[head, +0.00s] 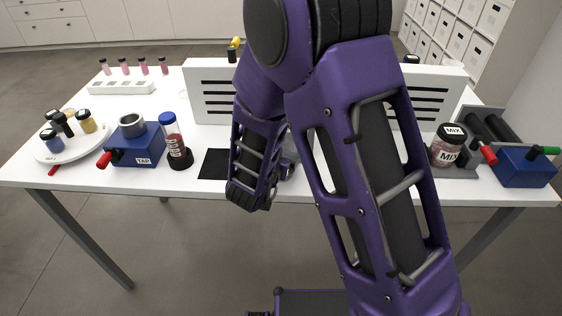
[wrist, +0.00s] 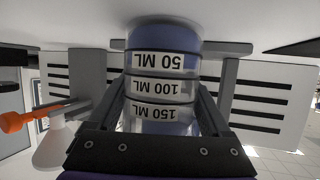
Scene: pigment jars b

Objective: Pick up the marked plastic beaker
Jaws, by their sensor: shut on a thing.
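The marked plastic beaker (wrist: 160,90) is clear with white labels reading 50 ML, 100 ML and 150 ML, which appear upside down in the wrist view. My gripper (wrist: 161,100) is shut on it, with one dark finger on each side. The bottom of the beaker looks bluish. I cannot tell whether it touches the table. In the head view my arm hides most of the gripper and beaker; only a small pale part of the beaker (head: 289,150) shows beside the arm.
A slotted white panel (head: 212,96) stands behind. A black mat (head: 213,164) lies left of my gripper. The blue TAP device (head: 137,150) and a blue-capped tube (head: 174,140) stand farther left. The MIX jar (head: 446,146) is at right. A conical flask (wrist: 57,145) shows at left in the wrist view.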

